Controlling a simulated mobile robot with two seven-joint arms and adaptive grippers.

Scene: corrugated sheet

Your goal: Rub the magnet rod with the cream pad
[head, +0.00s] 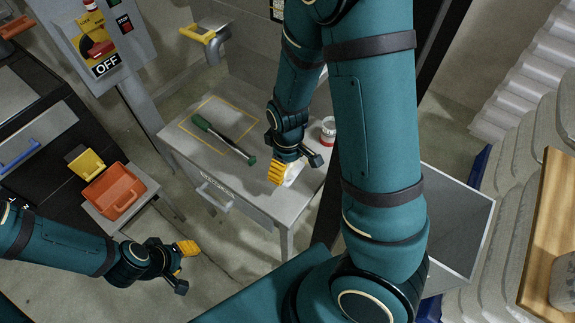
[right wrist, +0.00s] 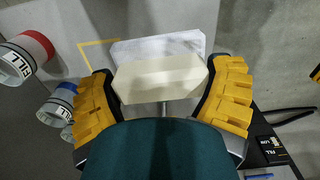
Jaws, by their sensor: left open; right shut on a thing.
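The magnet rod (head: 225,138), with green ends and a dark shaft, lies on the grey table (head: 258,192), partly inside a yellow outline. My right gripper (head: 296,167) is over the table's right part, to the right of the rod and apart from it. It is shut on the cream pad (right wrist: 160,78), which spans between the yellow fingers in the right wrist view. The pad shows only as a pale patch in the head view (head: 293,174). My left gripper (head: 185,268) is open and empty, away from the table at lower left.
A red-banded white container (head: 328,130) stands just beyond my right gripper. The right wrist view shows red-banded (right wrist: 27,53) and blue-banded (right wrist: 62,102) containers, and a whitish sheet (right wrist: 165,46) behind the pad. An orange bin (head: 114,192) stands at left.

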